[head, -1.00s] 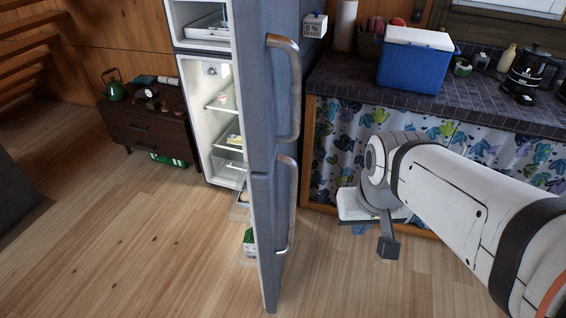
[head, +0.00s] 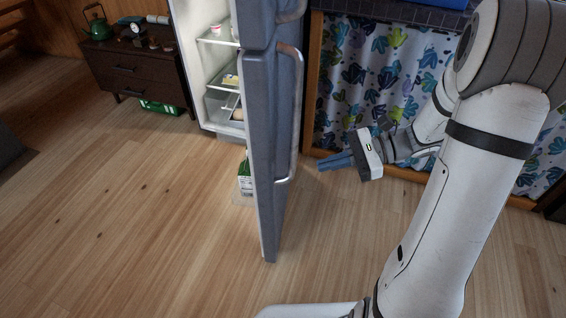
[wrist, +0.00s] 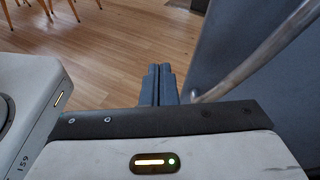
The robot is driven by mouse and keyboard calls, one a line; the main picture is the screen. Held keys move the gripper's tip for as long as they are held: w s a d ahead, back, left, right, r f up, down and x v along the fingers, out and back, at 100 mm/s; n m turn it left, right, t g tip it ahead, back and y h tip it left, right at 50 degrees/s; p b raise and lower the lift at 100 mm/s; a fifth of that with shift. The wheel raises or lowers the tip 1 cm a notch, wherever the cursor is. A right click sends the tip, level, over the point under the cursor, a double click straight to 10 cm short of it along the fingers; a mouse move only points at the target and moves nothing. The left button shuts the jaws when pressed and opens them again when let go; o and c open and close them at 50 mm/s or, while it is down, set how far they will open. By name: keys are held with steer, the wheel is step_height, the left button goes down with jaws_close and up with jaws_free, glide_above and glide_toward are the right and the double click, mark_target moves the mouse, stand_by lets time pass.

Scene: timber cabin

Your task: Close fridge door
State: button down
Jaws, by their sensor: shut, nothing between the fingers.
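The grey-blue fridge (head: 212,62) stands open in the head view, with lit shelves showing to the left of its doors. The lower door (head: 266,160) is swung out toward me, nearly edge-on, with a long metal handle (head: 296,110) on its right face. Part of the upper door (head: 262,15) shows above it, also open. My gripper (head: 322,163) is shut and empty, to the right of the lower door near the handle's lower end, pointing left. In the wrist view, my closed fingers (wrist: 159,80) are beside the handle (wrist: 262,58) and the door face (wrist: 290,90); contact cannot be told.
A dark wooden cabinet (head: 138,72) with a green kettle (head: 97,22) stands at the back left. The wooden floor (head: 120,230) left of and before the door is clear.

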steer(key=w+d+f+m+t+y+b, duration=0.3)
steer(key=w+d+f+m+t+b, duration=0.15)
steer(key=f, duration=0.25)
steer(key=b, duration=0.3)
glide_toward(273, 157)
steer(key=shift+g, duration=0.35)
steer(key=a, duration=0.3)
steer(key=w+a, duration=0.1)
steer(key=a, duration=0.1)
steer(key=shift+w+a+f, duration=0.15)
steer(key=shift+f, duration=0.2)
steer(key=shift+w+a+r, duration=0.15)
steer(key=shift+w+a, duration=0.05)
steer(key=shift+a, duration=0.5)
